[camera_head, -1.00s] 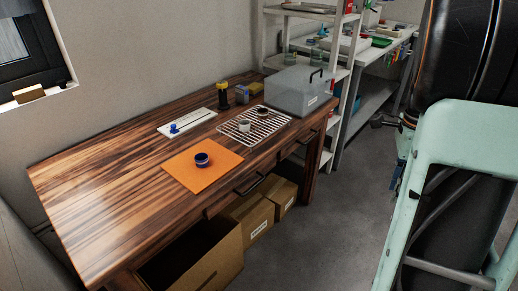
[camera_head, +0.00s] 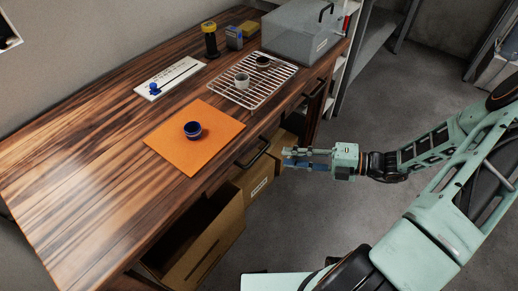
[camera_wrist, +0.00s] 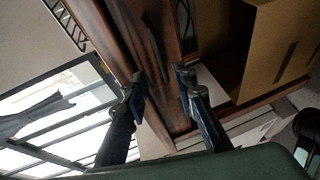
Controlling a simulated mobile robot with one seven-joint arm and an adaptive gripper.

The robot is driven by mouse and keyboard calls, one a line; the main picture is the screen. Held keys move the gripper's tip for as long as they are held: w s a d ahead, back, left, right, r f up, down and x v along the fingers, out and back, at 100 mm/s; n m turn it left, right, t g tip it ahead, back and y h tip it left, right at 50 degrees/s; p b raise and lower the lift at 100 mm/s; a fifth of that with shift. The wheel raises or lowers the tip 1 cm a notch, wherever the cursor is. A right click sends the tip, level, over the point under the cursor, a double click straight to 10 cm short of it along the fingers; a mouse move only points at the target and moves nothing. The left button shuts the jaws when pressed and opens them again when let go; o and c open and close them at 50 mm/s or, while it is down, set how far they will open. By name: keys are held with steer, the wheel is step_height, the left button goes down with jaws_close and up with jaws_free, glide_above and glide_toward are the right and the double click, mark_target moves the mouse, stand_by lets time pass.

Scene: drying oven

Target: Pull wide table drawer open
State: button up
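The dark wooden table (camera_head: 75,175) has drawer fronts along its front edge. A dark bar handle (camera_head: 253,153) sits on the front below the orange mat, and its drawer looks shut. My gripper (camera_head: 287,157) is just right of this handle, pointing at it, with a small gap seen from the head camera. In the wrist view my gripper (camera_wrist: 161,86) has its two fingers apart, with the wooden front (camera_wrist: 128,38) beyond them. A dark handle (camera_wrist: 156,45) lies along the wood above the gap between the fingers. Nothing is seen held.
A second handle (camera_head: 314,88) is farther right. Cardboard boxes (camera_head: 212,240) stand below the table. The floor behind my gripper is clear.

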mark_target(259, 154)
steer(key=shift+b+x, duration=1.15)
steer(key=shift+x, duration=3.95)
steer(key=shift+s, duration=0.1)
steer(key=shift+c, duration=0.4)
jaws_close()
